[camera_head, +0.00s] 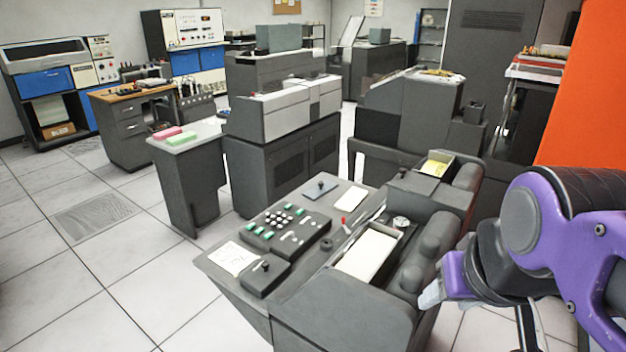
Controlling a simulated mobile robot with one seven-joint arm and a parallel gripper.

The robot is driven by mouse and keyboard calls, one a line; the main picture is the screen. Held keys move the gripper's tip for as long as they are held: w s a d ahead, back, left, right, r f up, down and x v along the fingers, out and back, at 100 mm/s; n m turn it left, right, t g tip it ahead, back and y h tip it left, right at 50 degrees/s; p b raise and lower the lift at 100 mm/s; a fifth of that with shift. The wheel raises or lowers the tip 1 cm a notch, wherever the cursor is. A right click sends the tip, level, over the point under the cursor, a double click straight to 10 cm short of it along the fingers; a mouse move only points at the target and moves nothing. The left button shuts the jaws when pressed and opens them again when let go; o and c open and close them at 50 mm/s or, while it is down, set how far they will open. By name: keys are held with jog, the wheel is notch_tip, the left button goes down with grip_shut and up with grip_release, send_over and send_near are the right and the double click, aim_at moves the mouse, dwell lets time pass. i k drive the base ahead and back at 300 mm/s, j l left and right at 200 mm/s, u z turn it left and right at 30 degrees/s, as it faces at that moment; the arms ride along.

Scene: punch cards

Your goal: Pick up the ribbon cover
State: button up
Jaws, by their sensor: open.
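A small flat blue-grey plate with a dark knob (320,187) lies on the near grey card machine (300,290), behind the keyboard. It may be the ribbon cover, but I cannot tell for sure. My gripper (431,295) is at the lower right, by the right side of this machine.
A keyboard with green and white keys (286,228) and a paper note (234,258) are on the machine. An open card tray (368,250) and rounded dark housings (420,262) stand between my gripper and the plate. Free tiled floor (70,290) is at left.

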aim_at(267, 273)
jog(key=j+z, duration=0.45)
jog(key=j, duration=0.3)
jog(key=j+z, duration=0.45)
jog(key=j, duration=0.35)
jog(key=j+z, duration=0.2)
jog(key=j, duration=0.6)
jog(key=k+j+z, duration=0.2)
jog(key=j, duration=0.6)
jog(key=i+j, duration=0.05)
jog(key=i, duration=0.05)
